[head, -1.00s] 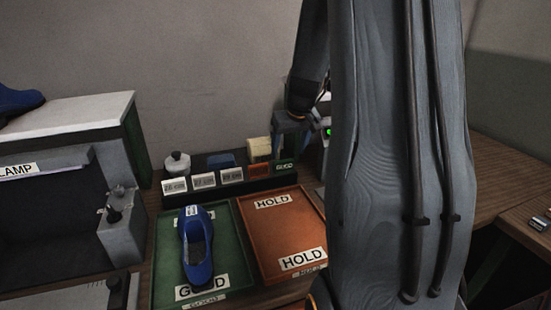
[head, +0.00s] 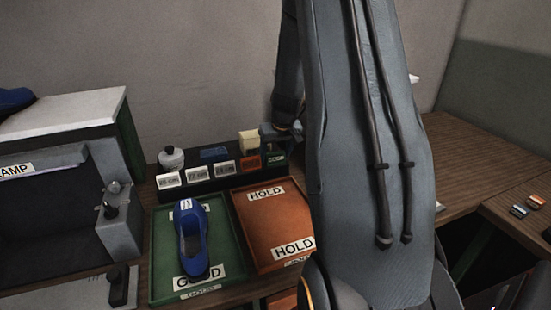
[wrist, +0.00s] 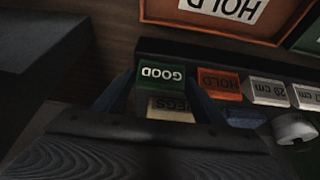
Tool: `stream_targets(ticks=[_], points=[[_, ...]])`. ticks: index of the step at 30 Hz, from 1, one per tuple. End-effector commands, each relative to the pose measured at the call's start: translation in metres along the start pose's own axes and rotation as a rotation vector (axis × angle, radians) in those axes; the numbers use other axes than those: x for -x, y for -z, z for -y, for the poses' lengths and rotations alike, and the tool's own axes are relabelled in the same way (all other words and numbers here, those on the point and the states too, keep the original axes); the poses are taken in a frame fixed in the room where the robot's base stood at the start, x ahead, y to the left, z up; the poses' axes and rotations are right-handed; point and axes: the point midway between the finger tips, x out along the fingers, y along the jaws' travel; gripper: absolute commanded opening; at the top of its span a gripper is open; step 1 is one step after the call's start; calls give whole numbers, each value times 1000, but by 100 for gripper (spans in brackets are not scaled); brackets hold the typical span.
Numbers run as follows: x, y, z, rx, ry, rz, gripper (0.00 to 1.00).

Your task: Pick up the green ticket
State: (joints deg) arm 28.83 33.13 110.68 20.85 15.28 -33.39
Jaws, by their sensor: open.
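The green ticket (head: 276,157), marked GOOD, stands at the right end of a dark rack (head: 222,183) in the head view. In the wrist view the green ticket (wrist: 161,88) lies between the two fingers, with its lettering upside down. My gripper (head: 279,136) is open and sits at the ticket's end of the rack. In the wrist view my gripper (wrist: 160,84) has a finger on each side of the ticket. I cannot tell whether either finger touches it. The lower part of the ticket is hard to see.
An orange HOLD ticket (wrist: 219,84) stands beside the green one, and a cream block marked PEGS (wrist: 170,109) is close by. A blue shoe (head: 193,240) lies on the green tray (head: 232,265). The orange tray (head: 268,222) is empty. White size cards (head: 196,173) fill the rack's left.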

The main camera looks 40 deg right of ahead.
Motion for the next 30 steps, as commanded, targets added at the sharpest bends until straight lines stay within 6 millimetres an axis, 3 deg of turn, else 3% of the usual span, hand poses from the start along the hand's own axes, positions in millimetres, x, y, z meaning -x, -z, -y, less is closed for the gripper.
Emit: stream_targets(ticks=[4,9,10,23,30], points=[[0,0,0,0,0,0,64],[0,0,0,0,0,0,35],[0,0,0,0,0,0,33],[7,4,0,1,0,-2,33],[39,18,0,2,-1,-6,33]])
